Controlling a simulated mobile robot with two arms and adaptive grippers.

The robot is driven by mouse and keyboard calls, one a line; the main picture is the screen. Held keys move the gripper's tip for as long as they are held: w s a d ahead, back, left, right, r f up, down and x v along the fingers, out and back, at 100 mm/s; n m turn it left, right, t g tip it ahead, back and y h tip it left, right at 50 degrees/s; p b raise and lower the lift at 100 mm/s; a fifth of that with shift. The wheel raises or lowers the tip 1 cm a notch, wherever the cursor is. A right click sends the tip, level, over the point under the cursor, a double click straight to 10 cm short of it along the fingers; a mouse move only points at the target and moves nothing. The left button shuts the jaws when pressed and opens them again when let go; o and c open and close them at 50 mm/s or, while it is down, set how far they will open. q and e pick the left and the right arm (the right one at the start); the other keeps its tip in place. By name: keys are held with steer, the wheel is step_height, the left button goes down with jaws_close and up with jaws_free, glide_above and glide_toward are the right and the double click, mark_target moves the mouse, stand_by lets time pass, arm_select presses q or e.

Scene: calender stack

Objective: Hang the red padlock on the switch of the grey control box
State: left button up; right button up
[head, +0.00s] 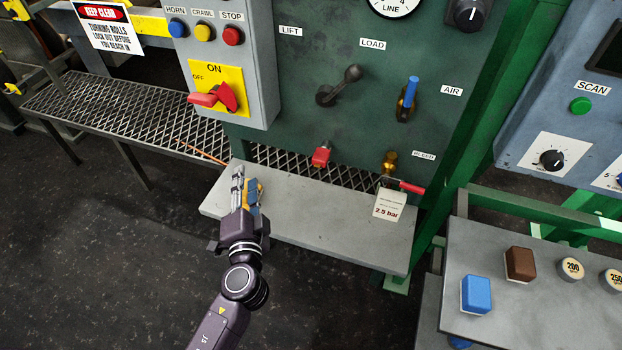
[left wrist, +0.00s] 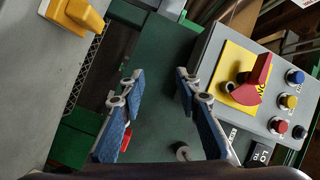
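The grey control box (head: 262,75) has a red rotary switch (head: 227,96) on a yellow ON/OFF plate. The switch also shows at right in the left wrist view (left wrist: 262,75). A small red piece (head: 321,157) low on the green panel looks like the red padlock; its shackle is too small to make out. Red also shows behind a finger in the left wrist view (left wrist: 126,138). My left gripper (head: 239,178) is over the grey shelf, below the control box. Its blue-padded fingers (left wrist: 158,90) are apart with nothing between them. My right gripper is out of view.
A yellow thing (left wrist: 82,14) lies on the grey shelf (head: 315,222) beside my left gripper. The green panel has a dark lever (head: 340,86), a blue-handled valve (head: 409,95) and a tagged red handle (head: 411,187). Colored blocks stand on the right-hand table (head: 530,310).

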mark_target(320, 160)
arm_select(q)
steer(key=w+d+f+m+h, duration=0.1)
steer(key=d+m+h, duration=0.35)
steer(key=d, duration=0.35)
steer(key=w+d+f+m+h, duration=0.1)
steer(key=w+d+m+h, duration=0.1)
steer(key=d+m+h, duration=0.35)
steer(key=shift+m+y, duration=0.3)
steer(key=shift+y, duration=0.6)
steer(key=shift+w+d+r+b, duration=0.1)
steer(key=shift+w+d+b, duration=0.1)
steer(key=shift+w+d, duration=0.65)
steer(key=shift+w+d+r+b, duration=0.15)
steer(key=shift+w+d, duration=0.25)
steer(key=shift+w, duration=0.8)
steer(key=shift+w+d+b, duration=0.25)
steer(key=shift+w+d, duration=0.4)
steer(key=shift+w, duration=0.35)
jaws_close()
